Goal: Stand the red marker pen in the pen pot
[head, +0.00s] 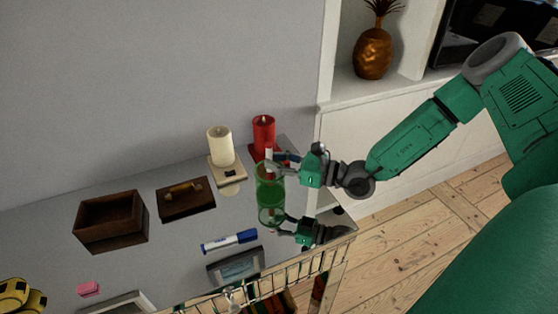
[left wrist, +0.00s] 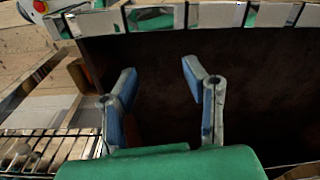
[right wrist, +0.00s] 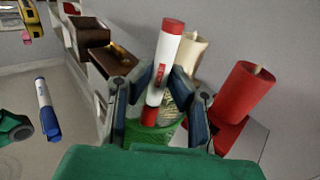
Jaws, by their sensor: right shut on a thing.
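My right gripper (head: 284,160) is shut on the red marker pen (right wrist: 166,62), which is white with a red cap and stands nearly upright. It also shows in the head view (head: 269,152). The pen pot (head: 270,188) is see-through green and stands on the glossy table; its reflection shows below it. The marker's lower end is at the pot's mouth; how far inside it reaches I cannot tell. In the right wrist view the pot (right wrist: 140,134) is partly hidden by my fingers. My left gripper (left wrist: 160,80) is open and empty, away from the pot.
A cream candle (head: 220,146) and a red candle (head: 263,134) stand close behind the pot. A blue marker (head: 230,241) lies in front. A wooden box (head: 112,222), a brown case (head: 186,198) and a pink block (head: 88,288) are to the left.

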